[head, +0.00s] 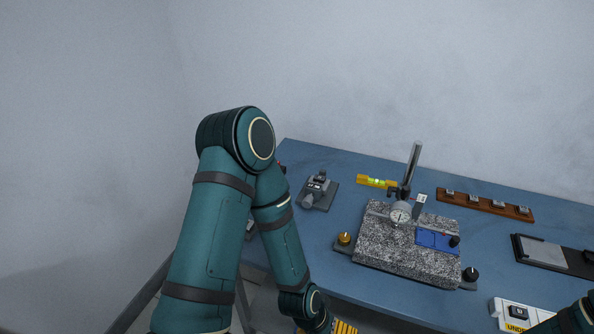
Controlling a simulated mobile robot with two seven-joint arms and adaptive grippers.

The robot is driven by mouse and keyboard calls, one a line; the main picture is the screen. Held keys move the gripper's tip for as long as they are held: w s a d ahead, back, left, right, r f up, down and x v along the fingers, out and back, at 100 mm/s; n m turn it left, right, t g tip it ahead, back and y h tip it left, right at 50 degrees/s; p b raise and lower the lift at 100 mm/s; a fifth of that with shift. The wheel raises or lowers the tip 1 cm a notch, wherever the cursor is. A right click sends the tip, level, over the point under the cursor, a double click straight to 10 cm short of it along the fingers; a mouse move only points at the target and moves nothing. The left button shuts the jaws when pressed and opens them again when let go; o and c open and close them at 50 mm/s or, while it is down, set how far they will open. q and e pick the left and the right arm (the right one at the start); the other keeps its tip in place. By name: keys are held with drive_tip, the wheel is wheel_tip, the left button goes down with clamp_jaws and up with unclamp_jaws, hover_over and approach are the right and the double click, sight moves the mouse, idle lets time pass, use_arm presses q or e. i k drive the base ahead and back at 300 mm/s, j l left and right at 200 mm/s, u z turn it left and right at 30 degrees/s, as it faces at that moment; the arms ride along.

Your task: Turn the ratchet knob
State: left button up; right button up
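The grey device (317,190) on a dark base plate sits at the left part of the blue table and has a rounded end toward the front. It may carry the ratchet knob, but it is too small to tell. A dial gauge (401,213) on an upright post stands over a speckled granite plate (385,245). The plate has a brass knob (344,238) at its left corner and a black knob (470,274) at its right. My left arm reaches down to the bottom edge, left of the plate; its fingers do not show. My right gripper is out of view.
A blue block (437,240) lies on the granite plate. A yellow level (376,182) lies behind it. A wooden rack (486,205) with several small blocks, a black tray (580,263) and a white labelled box (516,312) are at the right. Bare table lies left of the plate.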

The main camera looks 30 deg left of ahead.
sight(307, 202)
drive_tip(key=u, duration=0.75)
